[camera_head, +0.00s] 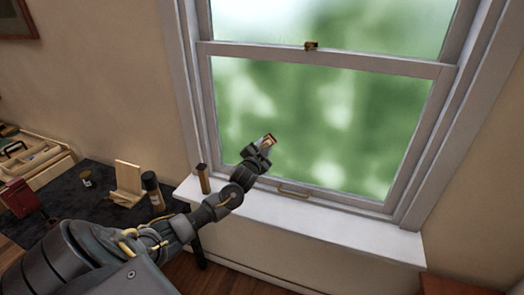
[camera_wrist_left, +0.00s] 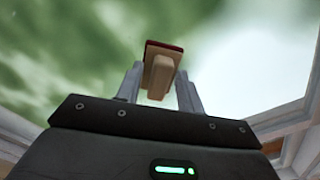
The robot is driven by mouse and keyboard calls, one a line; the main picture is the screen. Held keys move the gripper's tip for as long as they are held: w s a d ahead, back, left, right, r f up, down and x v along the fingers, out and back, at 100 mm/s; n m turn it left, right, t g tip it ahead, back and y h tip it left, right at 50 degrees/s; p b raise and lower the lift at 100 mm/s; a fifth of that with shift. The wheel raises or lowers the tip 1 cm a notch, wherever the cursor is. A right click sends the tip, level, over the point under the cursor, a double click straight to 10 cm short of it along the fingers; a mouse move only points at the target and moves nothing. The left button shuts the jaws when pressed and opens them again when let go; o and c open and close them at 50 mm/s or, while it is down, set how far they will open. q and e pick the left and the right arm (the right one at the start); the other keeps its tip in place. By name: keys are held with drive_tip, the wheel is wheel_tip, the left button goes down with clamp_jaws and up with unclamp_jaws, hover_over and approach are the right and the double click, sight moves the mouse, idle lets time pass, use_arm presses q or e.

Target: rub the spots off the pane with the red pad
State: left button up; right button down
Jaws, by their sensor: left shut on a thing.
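My left gripper (camera_head: 262,147) is shut on the red pad (camera_head: 268,142) in front of the lower window pane (camera_head: 330,120). In the left wrist view the pad (camera_wrist_left: 163,68) shows as a light block with a dark red edge, held between the two fingers (camera_wrist_left: 158,88) by its narrow grip. The pad is close to the glass; I cannot tell whether it touches. Behind it the pane (camera_wrist_left: 70,60) is blurred green and white, and I cannot make out separate spots on it. My right gripper is not in view.
The white sill (camera_head: 330,235) runs under the window, with a small dark block (camera_head: 203,179) at its left end. A dark table (camera_head: 95,215) at left holds a wooden stand (camera_head: 128,180), a dark bottle (camera_head: 152,187), a small jar (camera_head: 86,179) and a wooden tray (camera_head: 45,178).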

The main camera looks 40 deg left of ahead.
use_arm(q)
drive_tip(key=shift+b+x, duration=0.55)
drive_tip(key=shift+x, duration=0.25)
idle(0.4)
drive_tip(key=shift+w+d, duration=0.2)
drive_tip(key=shift+d, duration=0.45)
drive_tip(key=shift+w+d, duration=0.2)
drive_tip(key=shift+d, duration=0.45)
drive_tip(key=shift+w+d, duration=0.2)
drive_tip(key=shift+d, duration=0.45)
drive_tip(key=shift+w+a, duration=0.1)
drive_tip(key=shift+a, duration=0.1)
drive_tip(key=shift+s+a+p, duration=0.15)
drive_tip(key=shift+s+a, duration=0.1)
drive_tip(key=shift+a, duration=0.35)
drive_tip(key=shift+s+a+p, duration=0.15)
drive_tip(key=shift+s+a, duration=0.1)
drive_tip(key=shift+a, duration=0.4)
drive_tip(key=shift+s+a+p, duration=0.15)
drive_tip(key=shift+s+a, duration=0.1)
drive_tip(key=shift+a, duration=0.35)
drive_tip(key=shift+d, duration=0.1)
